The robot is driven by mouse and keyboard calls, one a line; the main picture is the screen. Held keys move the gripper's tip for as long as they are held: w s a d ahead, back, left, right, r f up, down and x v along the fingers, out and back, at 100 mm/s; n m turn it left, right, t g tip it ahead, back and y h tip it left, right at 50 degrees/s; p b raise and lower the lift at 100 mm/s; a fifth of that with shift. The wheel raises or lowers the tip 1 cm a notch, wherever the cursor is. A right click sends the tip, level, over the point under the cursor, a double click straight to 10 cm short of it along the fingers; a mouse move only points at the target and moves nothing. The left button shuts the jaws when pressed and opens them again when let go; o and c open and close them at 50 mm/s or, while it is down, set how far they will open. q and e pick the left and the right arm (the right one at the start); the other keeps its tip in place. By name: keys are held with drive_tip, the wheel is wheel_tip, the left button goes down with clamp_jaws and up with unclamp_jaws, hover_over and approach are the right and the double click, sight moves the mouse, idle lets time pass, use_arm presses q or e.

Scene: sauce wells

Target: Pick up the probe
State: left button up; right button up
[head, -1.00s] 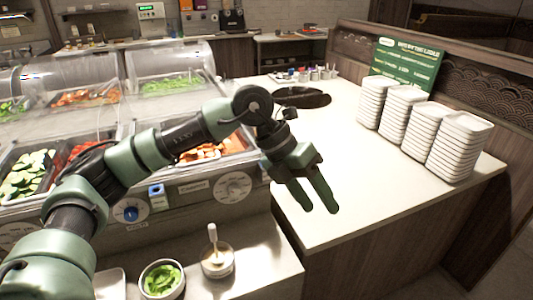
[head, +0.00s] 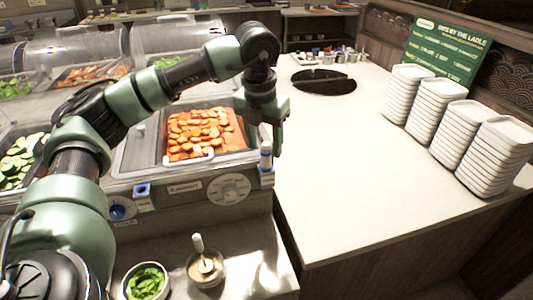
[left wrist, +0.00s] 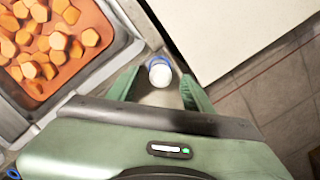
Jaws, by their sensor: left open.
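The probe (head: 266,155) looks like a white upright cylinder with a blue lower part, at the right front corner of the food counter. From above in the left wrist view, its round white top (left wrist: 159,74) shows inside a blue ring. My left gripper (head: 264,136) points down over it and is open. In the left wrist view its two fingers (left wrist: 160,88) stand on either side of the probe, with a gap on both sides. The probe's lower end is hidden. My right gripper is not in view.
A pan of orange chunks (head: 205,133) lies just left of the probe. A white counter (head: 340,180) to the right is mostly clear, with stacked white plates (head: 460,130) beyond. A cup with a white-handled utensil (head: 205,268) and a bowl of greens (head: 146,283) stand in front.

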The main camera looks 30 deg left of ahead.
sight(266, 154)
use_arm(q)
drive_tip(key=f, duration=0.2)
drive_tip(key=shift+w+a+f+p, duration=0.1)
drive_tip(key=shift+w+f+p, duration=0.2)
drive_tip(key=shift+f+p, duration=0.1)
drive_tip(key=shift+f, duration=0.6)
drive_tip(key=c, duration=0.9)
clamp_jaws()
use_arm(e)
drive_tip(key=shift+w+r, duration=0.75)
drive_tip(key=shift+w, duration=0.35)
use_arm(q)
drive_tip(key=shift+w+r, duration=0.1)
drive_tip(key=shift+r, duration=0.05)
